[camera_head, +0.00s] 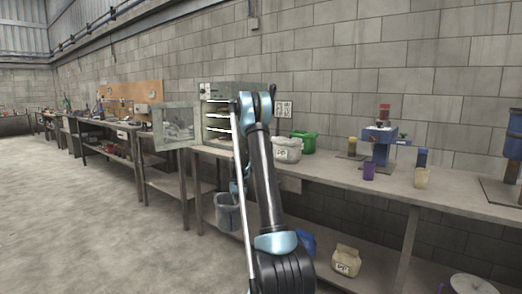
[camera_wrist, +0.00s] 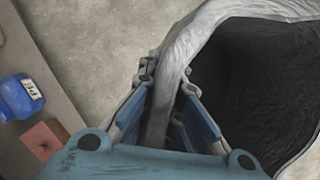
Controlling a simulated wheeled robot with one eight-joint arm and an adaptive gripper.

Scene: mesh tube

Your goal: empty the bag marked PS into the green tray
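In the head view, a grey open-topped bag (camera_head: 227,214) is low in front of the bench, at the end of my arm. My gripper (camera_head: 240,183) is at its rim, partly hidden by my arm. In the wrist view, the thick grey rim of the bag (camera_wrist: 184,48) runs between the two fingers of my gripper (camera_wrist: 168,78), which close in on it from both sides. Its inside is dark, and no label shows on it. A whitish bag (camera_head: 287,150) with an unclear label stands on the bench before a green container (camera_head: 304,141).
A blue bag (camera_head: 306,241) and a beige bag (camera_head: 345,261) are on the lower shelf. The blue bag (camera_wrist: 20,96) shows a PE label beside a red block (camera_wrist: 45,138). An open-doored oven (camera_head: 215,118) and a blue press (camera_head: 379,145) stand on the bench. Floor at left is clear.

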